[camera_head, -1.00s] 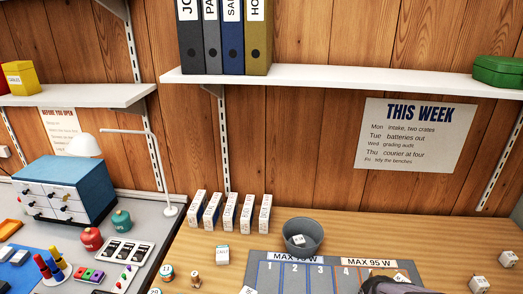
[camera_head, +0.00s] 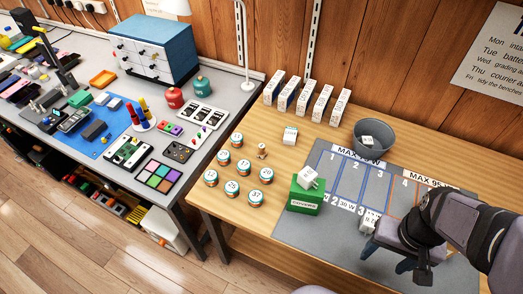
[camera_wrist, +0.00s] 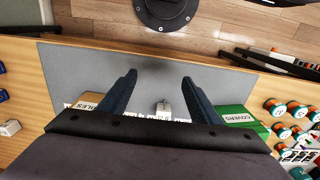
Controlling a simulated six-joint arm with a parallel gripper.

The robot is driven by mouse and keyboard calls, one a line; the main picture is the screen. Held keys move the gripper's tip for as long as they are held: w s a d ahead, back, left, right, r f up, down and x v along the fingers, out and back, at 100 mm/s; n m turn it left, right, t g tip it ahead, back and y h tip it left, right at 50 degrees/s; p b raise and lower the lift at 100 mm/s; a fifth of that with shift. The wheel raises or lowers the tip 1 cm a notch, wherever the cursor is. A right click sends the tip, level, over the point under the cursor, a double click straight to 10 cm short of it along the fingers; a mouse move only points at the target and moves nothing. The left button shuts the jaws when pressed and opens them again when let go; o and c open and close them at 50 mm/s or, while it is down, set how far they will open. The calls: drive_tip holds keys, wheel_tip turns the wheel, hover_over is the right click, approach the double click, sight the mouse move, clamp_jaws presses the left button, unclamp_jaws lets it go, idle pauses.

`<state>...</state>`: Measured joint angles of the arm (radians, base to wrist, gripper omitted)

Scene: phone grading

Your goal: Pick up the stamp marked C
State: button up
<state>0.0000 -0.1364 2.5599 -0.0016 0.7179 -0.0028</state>
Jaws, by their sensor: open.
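No letter C is readable in any view. A small light-wood peg-like thing (camera_head: 262,151) stands on the wooden bench among the round tins in the head view; it may be a stamp, but I cannot read a mark on it. My gripper (camera_head: 386,258) is over the front of the grey mat (camera_head: 345,238), right of the green COVERS box (camera_head: 306,198) and apart from the peg. In the wrist view my gripper (camera_wrist: 159,78) is open with nothing between its fingertips. A small white block (camera_wrist: 163,108) shows lower down between the fingers.
Several round numbered tins (camera_head: 232,187) stand left of the green box, which has a white cube on top. A grey bucket (camera_head: 373,137) and a row of white boxes (camera_head: 298,98) stand behind.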

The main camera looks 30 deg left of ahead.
idle(0.4)
drive_tip(key=c, duration=0.4)
drive_tip(key=shift+c, duration=0.2)
